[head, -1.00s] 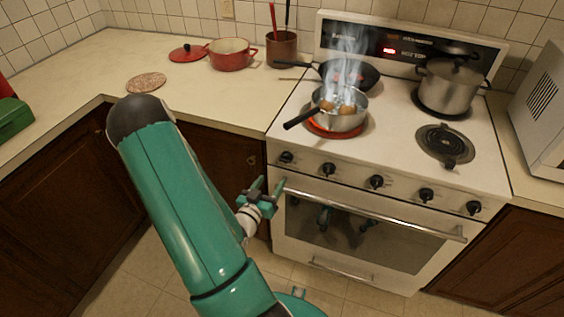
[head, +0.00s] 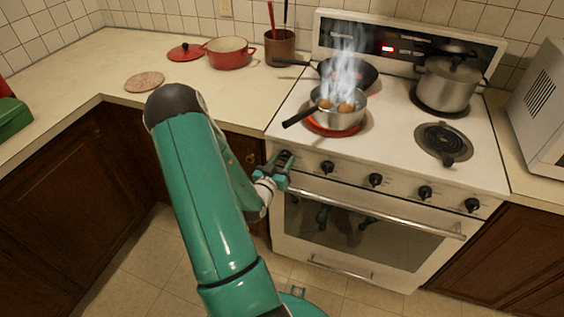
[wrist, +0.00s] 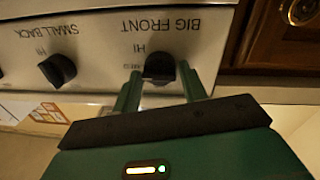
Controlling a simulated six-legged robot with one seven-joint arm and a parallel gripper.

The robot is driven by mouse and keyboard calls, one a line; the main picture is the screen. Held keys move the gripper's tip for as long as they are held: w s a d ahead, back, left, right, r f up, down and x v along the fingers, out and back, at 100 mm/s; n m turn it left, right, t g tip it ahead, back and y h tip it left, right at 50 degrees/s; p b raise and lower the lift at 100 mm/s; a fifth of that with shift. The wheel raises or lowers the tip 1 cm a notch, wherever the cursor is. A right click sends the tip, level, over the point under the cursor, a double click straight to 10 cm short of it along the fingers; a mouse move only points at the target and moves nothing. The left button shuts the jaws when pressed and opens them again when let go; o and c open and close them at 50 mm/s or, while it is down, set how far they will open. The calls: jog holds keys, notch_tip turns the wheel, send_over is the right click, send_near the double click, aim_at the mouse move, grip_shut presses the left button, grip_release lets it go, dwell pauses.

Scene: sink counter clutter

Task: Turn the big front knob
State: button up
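The big front knob (wrist: 159,68) is black, under the upside-down label BIG FRONT on the stove's front panel in the wrist view. My gripper (wrist: 160,72) is open, with one finger on each side of this knob. A narrow gap seems to remain between fingers and knob. In the head view my gripper (head: 284,160) is at the left end of the knob row and mostly covers that knob. The front left burner (head: 333,130) glows red under a saucepan (head: 342,119) with brown round items and rising steam or smoke.
The small back knob (wrist: 57,70) is beside it in the wrist view. The oven handle (head: 380,208) runs below the knobs. The saucepan's handle (head: 299,117) sticks out left above the panel. A wooden cabinet (wrist: 275,35) adjoins the stove.

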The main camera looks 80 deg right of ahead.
jog(key=c, duration=0.5)
jog(key=shift+n, duration=0.6)
jog(key=o, duration=0.9)
jog(key=shift+o, duration=0.2)
jog(key=w+a, duration=0.2)
jog(key=a, duration=1.1)
jog(key=shift+w+a, duration=0.2)
jog(key=shift+a, duration=0.1)
jog(key=shift+f, duration=0.1)
